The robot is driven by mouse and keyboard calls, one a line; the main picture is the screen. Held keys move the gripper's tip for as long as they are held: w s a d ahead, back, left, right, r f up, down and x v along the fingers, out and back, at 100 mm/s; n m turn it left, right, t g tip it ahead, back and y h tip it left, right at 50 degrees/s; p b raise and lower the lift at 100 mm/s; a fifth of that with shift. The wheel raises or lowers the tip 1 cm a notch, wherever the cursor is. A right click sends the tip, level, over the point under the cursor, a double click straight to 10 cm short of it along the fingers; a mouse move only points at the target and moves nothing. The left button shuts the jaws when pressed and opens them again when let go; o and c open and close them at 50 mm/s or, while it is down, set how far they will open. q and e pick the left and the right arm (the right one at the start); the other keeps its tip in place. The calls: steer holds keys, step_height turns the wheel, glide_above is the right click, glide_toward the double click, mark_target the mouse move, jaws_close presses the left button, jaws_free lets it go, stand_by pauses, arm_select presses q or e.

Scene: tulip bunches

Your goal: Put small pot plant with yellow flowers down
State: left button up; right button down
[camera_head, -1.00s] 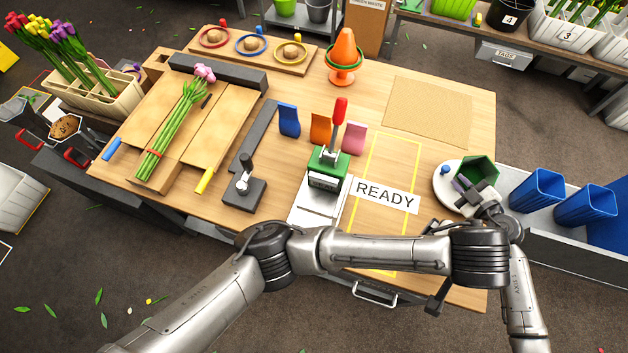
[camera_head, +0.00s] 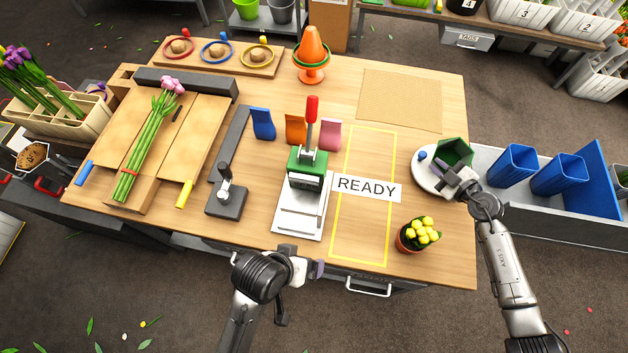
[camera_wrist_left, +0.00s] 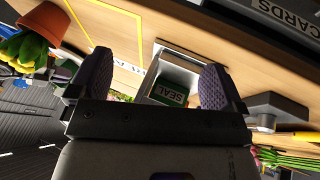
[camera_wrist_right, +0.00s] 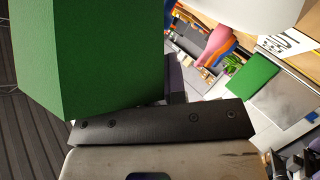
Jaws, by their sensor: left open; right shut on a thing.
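The small pot plant with yellow flowers (camera_head: 418,235) stands upright in its terracotta pot on the table's front right, right of the yellow outlined area. In the left wrist view the pot plant (camera_wrist_left: 34,32) shows at the upper left, clear of the fingers. My left gripper (camera_head: 308,269) is open and empty at the table's front edge, left of the plant; its two fingers (camera_wrist_left: 157,86) are wide apart. My right gripper (camera_head: 462,180) is shut on a green hexagonal pot (camera_head: 456,151) at the white round disc (camera_head: 426,177). The green pot (camera_wrist_right: 90,55) fills much of the right wrist view.
A READY label (camera_head: 366,188) lies across the yellow outline (camera_head: 360,235). A stamp press (camera_head: 306,172) with a red handle stands left of it. Blue bins (camera_head: 512,165) stand beyond the table's right edge. The table between outline and plant is clear.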

arm_select(q)
steer(key=s+a+f+y, duration=0.2)
steer(key=s+a, duration=0.4)
steer(key=a, duration=0.5)
steer(key=shift+a+f+n, duration=0.15)
steer(key=shift+f+n, duration=0.15)
steer(key=shift+f, duration=0.3)
steer(key=shift+o, duration=0.5)
steer(key=s+a+y, duration=0.2)
steer(key=s+a, duration=0.2)
steer(key=a, duration=0.3)
steer(key=shift+s, duration=0.35)
